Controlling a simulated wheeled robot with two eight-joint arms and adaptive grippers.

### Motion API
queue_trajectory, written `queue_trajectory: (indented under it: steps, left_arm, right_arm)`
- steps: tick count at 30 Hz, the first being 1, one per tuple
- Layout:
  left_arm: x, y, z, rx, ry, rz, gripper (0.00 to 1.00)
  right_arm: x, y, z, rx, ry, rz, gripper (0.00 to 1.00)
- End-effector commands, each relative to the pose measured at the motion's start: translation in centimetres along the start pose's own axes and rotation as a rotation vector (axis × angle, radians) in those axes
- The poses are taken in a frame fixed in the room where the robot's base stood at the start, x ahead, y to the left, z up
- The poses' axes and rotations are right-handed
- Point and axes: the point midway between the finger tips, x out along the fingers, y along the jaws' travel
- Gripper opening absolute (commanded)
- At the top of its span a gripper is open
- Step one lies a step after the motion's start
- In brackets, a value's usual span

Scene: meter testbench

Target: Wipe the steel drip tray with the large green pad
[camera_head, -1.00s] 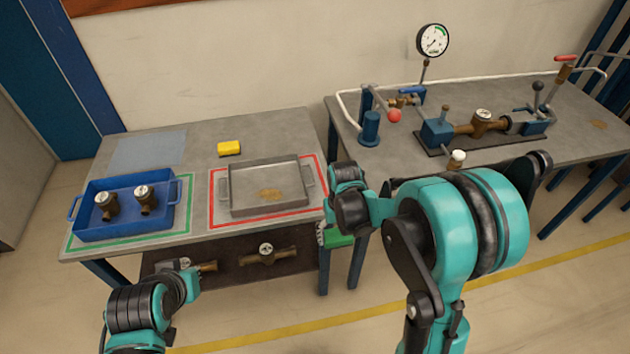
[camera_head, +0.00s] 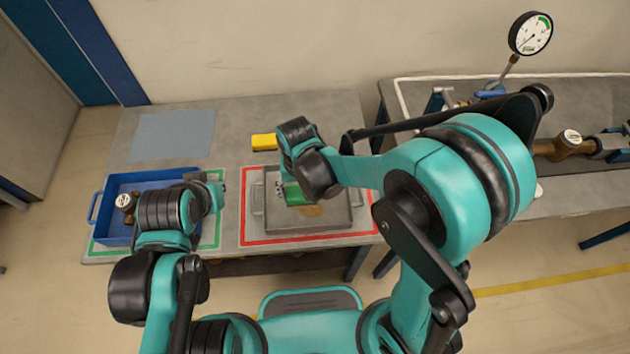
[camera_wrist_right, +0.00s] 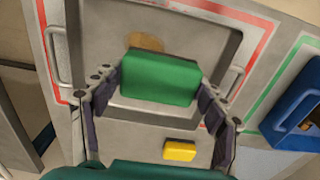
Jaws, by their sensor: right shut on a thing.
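The steel drip tray (camera_head: 342,212) lies inside a red outline on the left table, with a brown stain (camera_head: 309,211) on its floor. The tray also fills the upper part of the right wrist view (camera_wrist_right: 200,30). My right gripper (camera_head: 287,190) is shut on the large green pad (camera_head: 295,195) over the tray. In the right wrist view the green pad (camera_wrist_right: 160,78) sits between the fingers, beside the stain (camera_wrist_right: 146,42). I cannot tell whether the pad touches the tray floor. My left gripper (camera_head: 218,188) is by the blue tray, its fingers too small to read.
A yellow sponge (camera_head: 264,141) lies behind the drip tray. A blue tray (camera_head: 115,232) holding a brass meter (camera_head: 126,202) stands at the left, partly hidden by my left arm. The right table carries a gauge (camera_head: 531,33) and brass fittings (camera_head: 558,146).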

Motion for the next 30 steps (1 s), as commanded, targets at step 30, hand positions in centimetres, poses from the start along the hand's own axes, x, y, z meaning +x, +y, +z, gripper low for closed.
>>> queue_trajectory:
  steps: [30]
  left_arm:
    - [3.6,0.0,2.6,0.000,0.000,0.000,0.00]
  right_arm:
    - [5.9,-0.3,0.2,0.000,0.000,0.000,0.49]
